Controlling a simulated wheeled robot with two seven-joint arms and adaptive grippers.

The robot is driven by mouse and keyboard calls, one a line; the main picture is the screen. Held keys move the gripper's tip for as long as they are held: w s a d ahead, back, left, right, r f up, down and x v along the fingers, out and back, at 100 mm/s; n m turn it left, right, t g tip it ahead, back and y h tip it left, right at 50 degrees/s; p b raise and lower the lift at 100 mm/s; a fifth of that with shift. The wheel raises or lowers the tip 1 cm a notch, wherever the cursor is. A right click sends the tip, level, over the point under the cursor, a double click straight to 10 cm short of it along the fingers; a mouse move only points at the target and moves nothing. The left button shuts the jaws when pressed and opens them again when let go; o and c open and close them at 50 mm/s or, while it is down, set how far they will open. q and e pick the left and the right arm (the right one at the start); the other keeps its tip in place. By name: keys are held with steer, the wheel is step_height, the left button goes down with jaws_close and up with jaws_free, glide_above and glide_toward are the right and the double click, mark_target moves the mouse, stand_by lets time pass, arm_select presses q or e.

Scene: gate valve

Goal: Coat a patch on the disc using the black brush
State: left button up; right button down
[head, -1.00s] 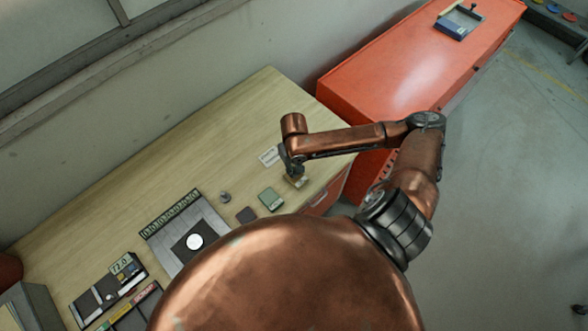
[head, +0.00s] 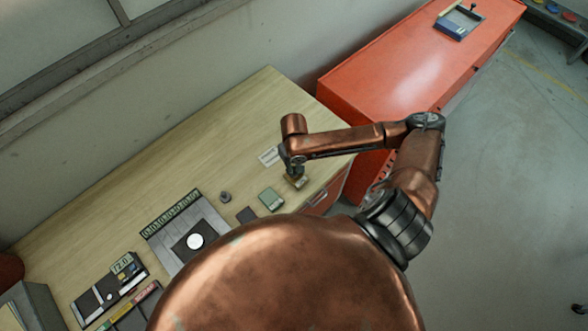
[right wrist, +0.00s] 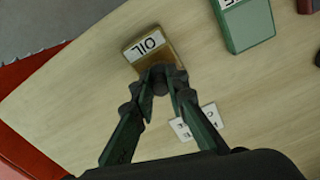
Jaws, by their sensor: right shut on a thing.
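My right gripper (right wrist: 165,75) is shut on a small dark round piece (right wrist: 160,84), which looks like the end of the black brush's handle seen from above. The rest of the brush is hidden. The gripper and this piece are over the near edge of a tan block labelled OIL (right wrist: 151,46); I cannot tell whether they touch it. In the head view the right gripper (head: 292,170) is at the wooden table's right end, by the OIL block (head: 298,182). A white disc (head: 195,241) lies on a dark square on a grey plate, left of the gripper. My left gripper is out of view.
A green box (head: 271,199), a dark pad (head: 246,215) and a small grey knob (head: 225,196) stand between the OIL block and the plate. A white card (head: 269,156) lies behind the gripper. A red cabinet (head: 400,75) adjoins the table. The table's back is clear.

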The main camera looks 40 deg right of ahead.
steer(key=shift+s+f+p, duration=0.15)
steer(key=shift+p, duration=0.2)
stand_by(1.4)
step_height(320, 180, up, 5)
steer(key=p, duration=0.6)
steer(key=shift+r+p, duration=1)
steer(key=shift+r, duration=0.1)
steer(key=shift+w, duration=0.2)
